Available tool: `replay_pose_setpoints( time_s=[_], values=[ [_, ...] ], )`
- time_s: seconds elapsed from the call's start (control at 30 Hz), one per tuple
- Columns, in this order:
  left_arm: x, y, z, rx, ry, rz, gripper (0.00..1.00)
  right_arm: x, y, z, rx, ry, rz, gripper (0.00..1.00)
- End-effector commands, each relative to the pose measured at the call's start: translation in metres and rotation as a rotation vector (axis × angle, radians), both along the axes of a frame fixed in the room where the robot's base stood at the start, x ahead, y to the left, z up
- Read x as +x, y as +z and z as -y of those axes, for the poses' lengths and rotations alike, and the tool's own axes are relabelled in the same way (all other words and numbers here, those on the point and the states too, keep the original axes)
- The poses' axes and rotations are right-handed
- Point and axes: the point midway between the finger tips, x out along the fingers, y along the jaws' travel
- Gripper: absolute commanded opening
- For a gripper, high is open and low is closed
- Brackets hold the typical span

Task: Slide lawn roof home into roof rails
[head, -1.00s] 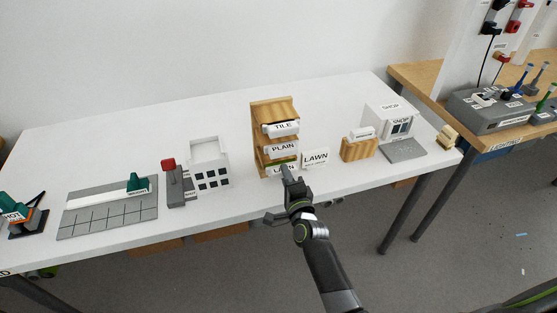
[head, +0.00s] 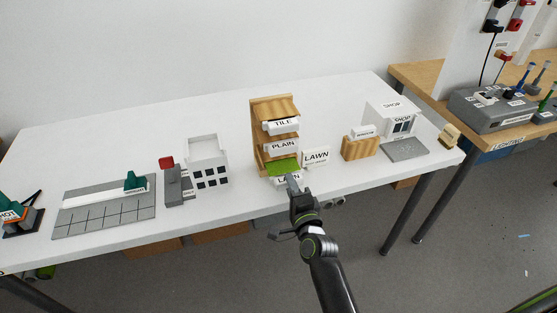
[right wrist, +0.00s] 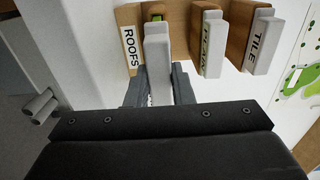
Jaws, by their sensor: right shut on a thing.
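The lawn roof (head: 284,166) is a green-topped slab with a white front labelled LAWN, partly out of the bottom slot of the wooden roof rack (head: 257,136). My right gripper (head: 293,182) is shut on its white front piece, which also shows between the fingers in the right wrist view (right wrist: 157,60). The roof's back end still seems to be inside the slot. A white building (head: 207,162) with dark windows and an open top stands left of the rack. I cannot make out roof rails on it. My left gripper is not in view.
PLAIN (head: 283,146) and TILE (head: 283,126) roofs sit in the slots above. A grey post with a red top (head: 170,175) stands by the building. A wooden block (head: 361,150) and a shop model (head: 394,117) are to the right.

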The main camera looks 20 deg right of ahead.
Motion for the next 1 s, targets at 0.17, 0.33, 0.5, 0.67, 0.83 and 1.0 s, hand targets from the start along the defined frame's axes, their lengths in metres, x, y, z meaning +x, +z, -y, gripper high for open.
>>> replay_pose_setpoints(
  time_s=[0.17,0.33,0.5,0.67,0.83,1.0],
  values=[
    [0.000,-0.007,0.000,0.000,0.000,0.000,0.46,-0.009,-0.001,0.000,0.000,-0.001,0.000,0.00],
    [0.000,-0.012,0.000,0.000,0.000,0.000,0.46,-0.018,-0.001,0.001,0.001,-0.001,0.000,0.00],
    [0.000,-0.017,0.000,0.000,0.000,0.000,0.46,-0.026,-0.001,0.001,0.001,-0.001,0.001,0.00],
    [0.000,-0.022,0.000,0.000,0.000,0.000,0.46,-0.034,-0.001,0.001,0.002,-0.001,0.001,0.00],
    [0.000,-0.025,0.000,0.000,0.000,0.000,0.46,-0.040,0.000,0.002,0.000,-0.001,0.001,0.00],
    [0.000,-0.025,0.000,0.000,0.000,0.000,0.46,-0.040,0.001,0.001,-0.001,0.000,0.000,0.00]
  ],
)
